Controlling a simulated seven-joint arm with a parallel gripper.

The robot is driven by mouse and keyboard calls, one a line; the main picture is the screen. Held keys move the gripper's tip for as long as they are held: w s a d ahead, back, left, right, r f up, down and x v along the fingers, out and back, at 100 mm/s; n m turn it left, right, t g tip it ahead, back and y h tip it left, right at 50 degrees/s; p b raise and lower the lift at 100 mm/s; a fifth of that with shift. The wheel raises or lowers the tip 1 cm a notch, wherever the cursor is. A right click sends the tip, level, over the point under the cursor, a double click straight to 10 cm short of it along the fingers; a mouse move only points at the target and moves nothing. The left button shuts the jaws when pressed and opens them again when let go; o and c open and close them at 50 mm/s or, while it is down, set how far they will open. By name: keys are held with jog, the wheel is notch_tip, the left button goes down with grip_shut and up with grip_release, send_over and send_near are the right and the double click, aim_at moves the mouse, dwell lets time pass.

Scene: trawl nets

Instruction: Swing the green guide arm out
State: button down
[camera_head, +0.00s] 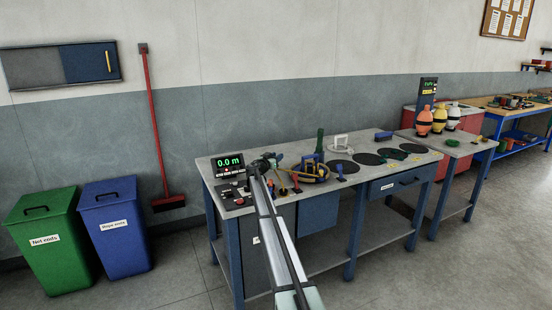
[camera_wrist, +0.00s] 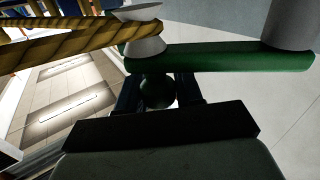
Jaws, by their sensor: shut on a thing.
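The green guide arm (camera_wrist: 225,57) runs across the upper wrist view, from a pale grey roller (camera_wrist: 143,40) at its left end to a grey cylindrical post (camera_wrist: 291,25) at its right end. A dark green ball knob (camera_wrist: 157,91) sits below the roller end. My gripper (camera_wrist: 159,93) is shut on this knob, with one dark finger on each side. In the head view my gripper (camera_head: 262,166) is at the left part of the workbench, and the guide arm is hard to make out there.
A thick yellow rope (camera_wrist: 65,41) passes by the roller. On the workbench (camera_head: 217,168), a display reading 0.0 m (camera_head: 229,162) stands left of my gripper. A rope coil (camera_head: 308,172) and a green upright piece (camera_head: 320,141) stand to its right, close by.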

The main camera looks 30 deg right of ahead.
jog(key=m+g, duration=0.1)
jog(key=g, duration=0.1)
jog(key=s+a+m+g+h, duration=0.1)
jog(key=a+m+g+h, duration=0.1)
jog(key=m+g, duration=0.1)
jog(key=shift+s+g, duration=0.3)
jog(key=shift+s, duration=0.1)
jog(key=shift+s+a+m+g+h, duration=0.1)
jog(key=shift+s+a+m+g, duration=0.2)
jog(key=shift+a+m+g, duration=0.8)
jog(key=shift+s+a+m+g+h, duration=0.25)
jog(key=shift+m+g, duration=0.45)
jog(key=shift+g, duration=1)
jog(key=shift+s+a+m+g+y, duration=0.1)
jog(key=shift+s+a+m+g, duration=0.35)
jog(key=shift+m+g, duration=0.7)
jog(key=shift+a+g, duration=0.1)
jog(key=shift+g, duration=0.15)
jog(key=c, duration=0.8)
grip_release()
jog(key=shift+n, duration=0.25)
notch_tip(320, 180, up, 10)
jog(key=shift+r, duration=0.1)
